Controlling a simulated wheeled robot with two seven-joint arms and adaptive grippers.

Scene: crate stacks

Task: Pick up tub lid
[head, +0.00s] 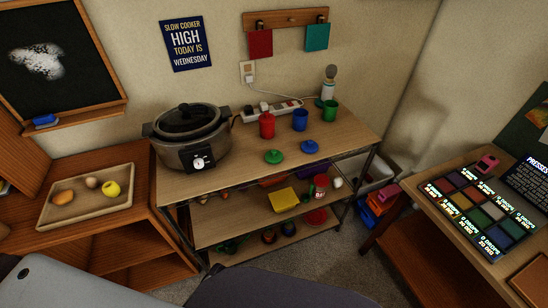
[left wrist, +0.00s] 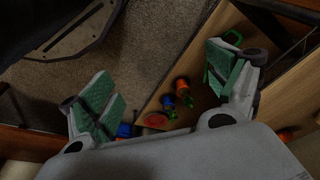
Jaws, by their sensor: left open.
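Two loose tub lids lie on the top of the wooden table in the head view: a green lid (head: 273,156) with a knob and a blue lid (head: 309,146) to its right. A red tub (head: 267,125) with its lid on, a blue tub (head: 300,120) and a green tub (head: 329,111) stand behind them. My left gripper (left wrist: 162,85) is open and empty in the left wrist view. Below it, apart from the fingers, are a red disc (left wrist: 156,120) and small jars on a wooden shelf. The left gripper is not visible in the head view. The right gripper is not in view.
A slow cooker (head: 191,137) stands on the table's left, with a power strip (head: 271,109) at the back. Lower shelves hold a yellow box (head: 284,199) and several jars. A tray of fruit (head: 86,195) is at left, a palette table (head: 480,212) at right.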

